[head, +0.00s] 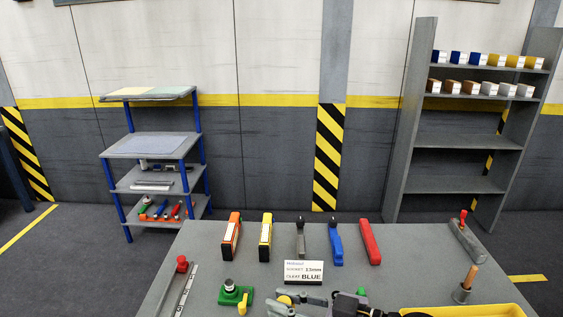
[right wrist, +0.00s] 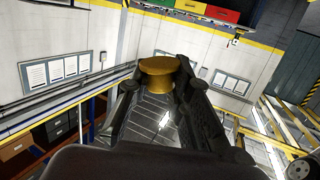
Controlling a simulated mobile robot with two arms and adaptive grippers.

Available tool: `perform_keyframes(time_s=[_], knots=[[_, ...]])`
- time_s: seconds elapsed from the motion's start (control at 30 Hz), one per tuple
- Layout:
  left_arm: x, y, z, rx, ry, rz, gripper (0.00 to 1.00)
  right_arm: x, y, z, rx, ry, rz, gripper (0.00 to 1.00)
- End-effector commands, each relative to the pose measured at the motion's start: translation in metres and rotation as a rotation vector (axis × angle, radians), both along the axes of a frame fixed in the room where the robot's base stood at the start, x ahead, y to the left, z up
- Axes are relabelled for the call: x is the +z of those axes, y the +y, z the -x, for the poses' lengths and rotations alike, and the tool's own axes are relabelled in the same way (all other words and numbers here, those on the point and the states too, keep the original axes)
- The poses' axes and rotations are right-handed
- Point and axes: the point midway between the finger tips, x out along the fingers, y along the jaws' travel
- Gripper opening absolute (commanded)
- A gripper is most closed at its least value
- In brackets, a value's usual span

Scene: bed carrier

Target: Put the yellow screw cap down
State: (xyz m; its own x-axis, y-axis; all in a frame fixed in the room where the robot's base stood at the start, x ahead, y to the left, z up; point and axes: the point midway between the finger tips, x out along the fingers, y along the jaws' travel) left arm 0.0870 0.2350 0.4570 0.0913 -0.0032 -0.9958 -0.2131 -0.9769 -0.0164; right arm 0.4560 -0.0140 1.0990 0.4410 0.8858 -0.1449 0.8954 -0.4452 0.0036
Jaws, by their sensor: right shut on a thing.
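The yellow screw cap (right wrist: 158,71) is pinched between the fingertips of my right gripper (right wrist: 160,84) in the right wrist view. In the head view, the right gripper (head: 287,301) reaches in from the lower right, over the near part of the grey table (head: 205,240). The cap (head: 284,299) shows there as a yellow patch between the grey fingers. I cannot tell how high it is above the table. My left gripper is not in view.
A green fixture (head: 230,294) with a yellow lever is left of the gripper. A white label card (head: 303,272) stands behind it. Several coloured tools line the table's back. A yellow tray (head: 470,311) is at lower right.

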Motion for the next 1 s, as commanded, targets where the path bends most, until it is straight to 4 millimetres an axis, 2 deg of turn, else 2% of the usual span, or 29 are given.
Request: perform_keyframes(time_s=[0.23, 0.33, 0.47, 0.57, 0.6, 0.7, 0.8, 1.0], knots=[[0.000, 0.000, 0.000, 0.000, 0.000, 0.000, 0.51, 0.023, 0.045, 0.037, 0.012, 0.008, -0.020, 0.00], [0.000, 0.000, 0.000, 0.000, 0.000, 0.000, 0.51, 0.037, 0.053, 0.045, -0.032, 0.007, -0.021, 0.00], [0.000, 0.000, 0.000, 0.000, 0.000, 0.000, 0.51, 0.050, 0.049, 0.048, -0.132, 0.009, -0.018, 0.00], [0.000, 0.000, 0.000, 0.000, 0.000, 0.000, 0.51, 0.055, 0.033, 0.045, -0.256, 0.014, -0.017, 0.00], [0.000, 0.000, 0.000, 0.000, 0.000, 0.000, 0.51, 0.053, 0.022, 0.042, -0.321, 0.017, -0.014, 0.00], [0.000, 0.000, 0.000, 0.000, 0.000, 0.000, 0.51, 0.037, -0.005, 0.028, -0.472, 0.014, -0.014, 0.00], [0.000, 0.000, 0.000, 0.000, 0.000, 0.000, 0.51, 0.020, -0.034, 0.024, -0.611, 0.005, -0.015, 0.00], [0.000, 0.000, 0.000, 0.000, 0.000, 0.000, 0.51, -0.015, -0.098, 0.036, -0.862, -0.004, -0.007, 0.00]])
